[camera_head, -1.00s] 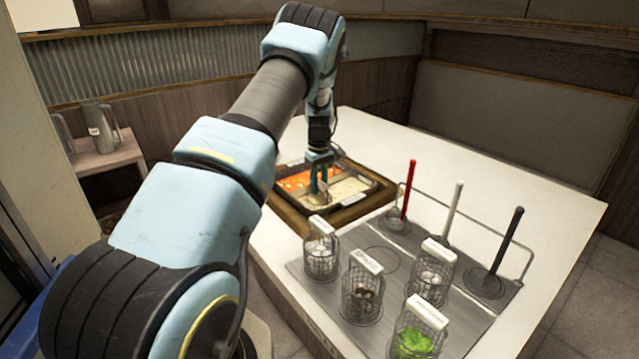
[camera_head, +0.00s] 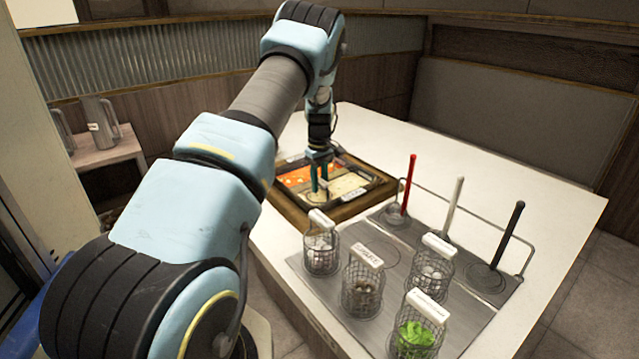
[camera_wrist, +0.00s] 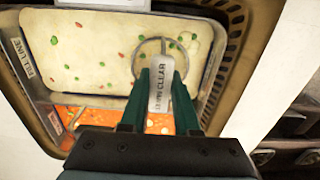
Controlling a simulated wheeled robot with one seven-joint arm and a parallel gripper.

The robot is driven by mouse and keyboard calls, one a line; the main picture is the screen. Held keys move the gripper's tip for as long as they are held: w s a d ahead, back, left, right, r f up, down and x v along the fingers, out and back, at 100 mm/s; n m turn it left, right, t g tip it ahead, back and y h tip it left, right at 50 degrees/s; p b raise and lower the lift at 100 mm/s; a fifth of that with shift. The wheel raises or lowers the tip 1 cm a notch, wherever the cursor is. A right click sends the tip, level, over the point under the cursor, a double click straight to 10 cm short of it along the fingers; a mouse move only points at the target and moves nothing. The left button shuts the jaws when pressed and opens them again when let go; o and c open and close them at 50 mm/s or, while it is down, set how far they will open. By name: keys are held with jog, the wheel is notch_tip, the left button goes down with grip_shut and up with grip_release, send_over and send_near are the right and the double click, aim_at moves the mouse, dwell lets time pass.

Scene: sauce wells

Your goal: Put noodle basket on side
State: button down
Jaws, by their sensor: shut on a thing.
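My gripper (camera_head: 319,188) is over the sauce tray, its two green fingers pointing down. In the wrist view, my gripper (camera_wrist: 159,82) is shut on a pale, labelled basket handle (camera_wrist: 160,95). The basket's round wire rim (camera_wrist: 140,48) shows around the fingertips, at the pale well with red and green bits. The rest of this basket is hidden, so I cannot tell what it holds. The pale well (camera_head: 348,186) adjoins an orange well (camera_head: 298,178) in the same brown-framed tray (camera_head: 355,210).
Several wire baskets stand on the grey mat: pale contents (camera_head: 321,252), brownish contents (camera_head: 361,292), pale balls (camera_head: 432,275) and green leaves (camera_head: 414,335). Red (camera_head: 409,185), white (camera_head: 454,210) and black (camera_head: 508,235) ladle handles rise behind them. The white counter (camera_head: 480,165) is bare at the back.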

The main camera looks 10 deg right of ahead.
grip_release()
dwell(0.8)
jog(key=shift+r, duration=0.1)
notch_tip(320, 180, up, 11)
jog(key=p, duration=0.6)
dwell(0.9)
